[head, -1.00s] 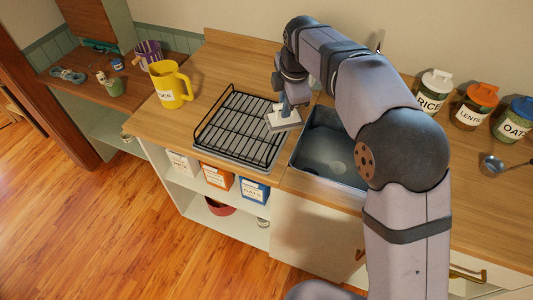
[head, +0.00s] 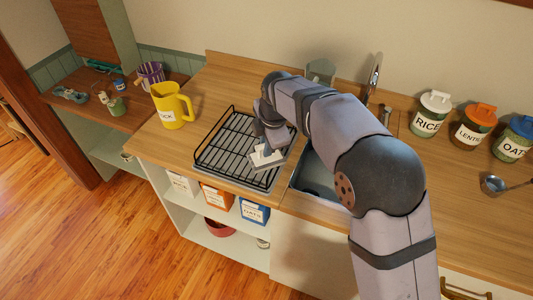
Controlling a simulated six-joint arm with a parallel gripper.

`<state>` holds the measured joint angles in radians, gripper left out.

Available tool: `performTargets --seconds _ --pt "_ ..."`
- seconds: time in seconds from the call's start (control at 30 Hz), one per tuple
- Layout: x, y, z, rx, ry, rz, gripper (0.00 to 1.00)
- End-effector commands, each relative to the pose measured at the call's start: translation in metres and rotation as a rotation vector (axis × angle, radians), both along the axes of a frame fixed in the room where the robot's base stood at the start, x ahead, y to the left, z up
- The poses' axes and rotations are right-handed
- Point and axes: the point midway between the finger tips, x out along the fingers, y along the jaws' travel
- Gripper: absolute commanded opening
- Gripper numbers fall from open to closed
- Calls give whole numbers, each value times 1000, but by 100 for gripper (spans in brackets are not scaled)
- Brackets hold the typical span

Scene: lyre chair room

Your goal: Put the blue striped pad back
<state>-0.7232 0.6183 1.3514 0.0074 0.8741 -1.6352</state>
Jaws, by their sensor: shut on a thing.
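My gripper (head: 264,147) points down over the right part of the black wire dish rack (head: 228,142). It is shut on a pale, flat, block-like thing (head: 266,160) with a greyish underside, which may be the pad. Blue stripes cannot be made out on it at this size. The held thing is over the rack's front right part; I cannot tell whether it touches the wires. The fingertips are small and partly hidden by my wrist.
The dark sink (head: 315,176) lies right of the rack, partly behind my arm, with a tap (head: 374,72) behind. A yellow jug (head: 172,106) stands left of the rack. Labelled jars, including the rice jar (head: 431,115), and a ladle (head: 494,185) are at right.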

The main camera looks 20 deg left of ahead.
Motion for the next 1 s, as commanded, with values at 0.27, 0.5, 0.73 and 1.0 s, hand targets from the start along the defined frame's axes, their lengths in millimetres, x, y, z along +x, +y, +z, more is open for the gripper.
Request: performTargets --seconds 0.27,0.5,0.73,1.0 --pt "-1 -1 -12 -3 3 0 0" --pt "0 0 -36 -1 1 0 0" --pt "0 0 -39 1 -1 0 0" --pt "0 0 -42 0 0 0 23"
